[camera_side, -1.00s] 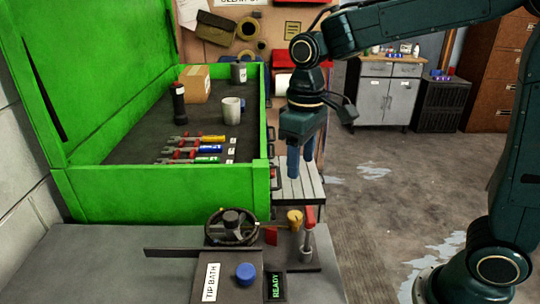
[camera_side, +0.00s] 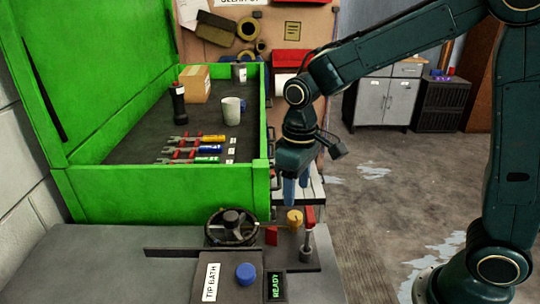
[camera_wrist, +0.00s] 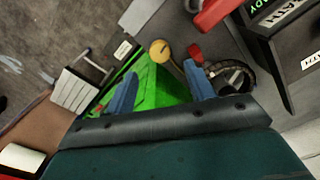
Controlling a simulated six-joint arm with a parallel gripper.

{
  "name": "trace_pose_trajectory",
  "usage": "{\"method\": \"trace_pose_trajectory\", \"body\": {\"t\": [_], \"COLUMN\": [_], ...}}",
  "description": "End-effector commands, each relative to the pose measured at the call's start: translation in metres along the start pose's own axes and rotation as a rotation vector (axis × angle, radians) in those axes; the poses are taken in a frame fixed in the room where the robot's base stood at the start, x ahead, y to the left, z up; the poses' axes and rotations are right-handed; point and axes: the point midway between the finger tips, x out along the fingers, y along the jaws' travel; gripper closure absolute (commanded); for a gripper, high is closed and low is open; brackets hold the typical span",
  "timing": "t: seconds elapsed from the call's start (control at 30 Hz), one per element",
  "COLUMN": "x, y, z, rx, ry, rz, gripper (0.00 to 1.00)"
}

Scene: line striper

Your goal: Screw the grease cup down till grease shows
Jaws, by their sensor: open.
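The grease cup looks to be the brass-yellow round cap (camera_side: 294,218) at the right end of the grey bench, beside a red-handled lever (camera_side: 309,222). In the wrist view the brass cap (camera_wrist: 159,49) shows just beyond and between the fingertips, with a stem below it. My gripper (camera_side: 296,194) points down, its blue fingers apart and empty, above the cap and not around it. The fingers also show in the wrist view (camera_wrist: 160,72). Whether any grease shows cannot be told.
A black handwheel (camera_side: 231,227) stands left of the cap, with a small red piece (camera_side: 272,236) between. A blue button (camera_side: 245,272) and a lit READY display (camera_side: 276,286) are in front. The green chest (camera_side: 160,193) rises behind. Open floor lies to the right.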

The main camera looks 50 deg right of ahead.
Motion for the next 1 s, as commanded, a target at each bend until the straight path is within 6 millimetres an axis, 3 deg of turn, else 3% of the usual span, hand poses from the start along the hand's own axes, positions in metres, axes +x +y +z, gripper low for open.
{"method": "trace_pose_trajectory", "body": {"t": [0.2,0.5,0.93,1.0], "x": [0.035,0.066,0.072,0.072], "y": [0.0,0.0,0.0,0.0], "z": [0.001,0.0,0.0,0.0], "rx": [0.0,0.0,0.0,0.0], "ry": [-0.005,-0.002,0.0,0.0], "rz": [0.0,0.0,0.0,0.0], "gripper": [0.46,0.46,0.46,0.6]}}
